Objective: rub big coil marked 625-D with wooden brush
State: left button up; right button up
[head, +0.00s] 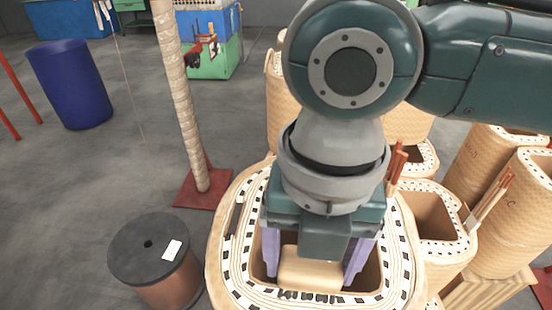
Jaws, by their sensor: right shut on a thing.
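My right gripper (312,268) comes down from the top right, with its two purple fingers pointing downward. It is shut on the wooden brush (310,274), a tan block held between the fingers, with dark bits along its lower edge. The brush is over the top face of a big coil (228,272), a tan paper-wrapped ring with black and white spacers and a square hollow middle. I cannot tell whether the brush touches the coil. My wrist hides part of the coil, and no 625-D marking is legible. My left gripper is not in view.
A copper spool with a black lid (140,256) stands left of the coil. A wrapped pole (180,100) rises from a red base behind it. Smaller coils (431,216) crowd the right. A blue barrel (70,85) stands far left. The grey floor at left is mostly clear.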

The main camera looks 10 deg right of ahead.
pick_arm(q)
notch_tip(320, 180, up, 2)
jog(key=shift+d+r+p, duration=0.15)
jog(key=shift+p, duration=0.65)
